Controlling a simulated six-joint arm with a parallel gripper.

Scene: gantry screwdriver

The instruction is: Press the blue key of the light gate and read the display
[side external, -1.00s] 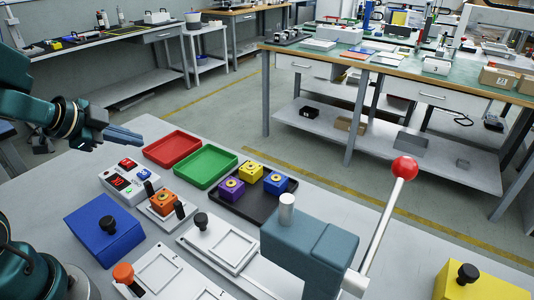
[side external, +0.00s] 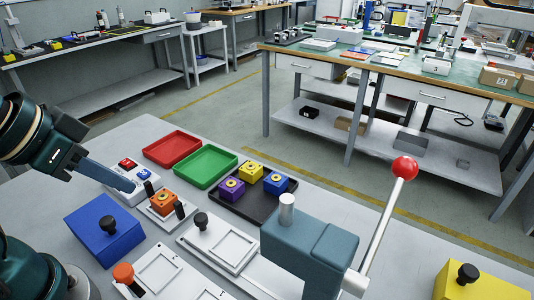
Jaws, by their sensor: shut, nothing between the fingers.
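The light gate's white box (side external: 126,198) stands on the left of the bench. Its blue key (side external: 143,174) shows at the upper right of the box and a red part (side external: 127,163) at the back. My gripper (side external: 132,188) is shut and empty, slanting down to the right across the box. Its tip is just left of and below the blue key in the picture; I cannot tell whether it touches the box. The fingers hide the red display. An orange block (side external: 162,199) sits between two black posts beside the box.
Red (side external: 172,148) and green (side external: 206,164) trays lie behind. A black tray (side external: 258,212) holds purple, yellow and blue blocks. A blue wedge box (side external: 104,230) with a black knob stands in front. A lever press (side external: 312,248) stands to the right.

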